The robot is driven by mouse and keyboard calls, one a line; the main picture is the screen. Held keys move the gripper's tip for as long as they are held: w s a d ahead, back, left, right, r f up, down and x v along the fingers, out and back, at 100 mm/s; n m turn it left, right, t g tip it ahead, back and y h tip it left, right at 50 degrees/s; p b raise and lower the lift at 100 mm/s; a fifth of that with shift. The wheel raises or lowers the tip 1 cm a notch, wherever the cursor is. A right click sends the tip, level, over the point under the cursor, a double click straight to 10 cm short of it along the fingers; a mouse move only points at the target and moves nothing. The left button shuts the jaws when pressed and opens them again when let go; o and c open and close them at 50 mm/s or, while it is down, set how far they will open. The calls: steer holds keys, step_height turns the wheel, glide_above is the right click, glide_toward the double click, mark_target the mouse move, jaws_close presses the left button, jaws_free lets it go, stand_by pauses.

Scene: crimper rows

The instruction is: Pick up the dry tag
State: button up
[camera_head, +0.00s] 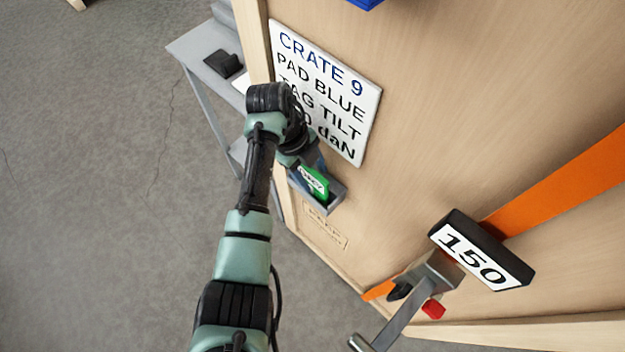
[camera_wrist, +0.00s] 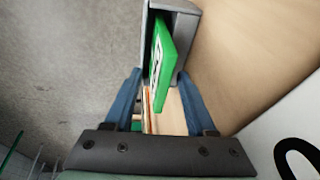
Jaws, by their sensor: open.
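A green tag (camera_head: 315,182) with a white label stands in a small grey holder (camera_head: 333,196) on the side of a wooden crate; its lettering is too small to read surely. In the wrist view the green tag (camera_wrist: 165,62) sticks out of the grey holder (camera_wrist: 185,22), edge toward me. My gripper (camera_wrist: 160,78) is open, with one blue finger on each side of the tag's near end. I cannot tell whether either finger touches it. In the head view my gripper (camera_head: 312,160) is mostly hidden by my wrist.
The crate wall bears a white sign (camera_head: 350,95) just above the holder. An orange strap (camera_head: 565,190) with a metal ratchet (camera_head: 405,310) and a black block marked 150 (camera_head: 480,250) lies to the right. A grey table (camera_head: 200,45) stands behind; floor at left is clear.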

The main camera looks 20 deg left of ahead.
jaws_close()
stand_by(0.3)
steer(key=shift+w+r, duration=0.15)
stand_by(1.0)
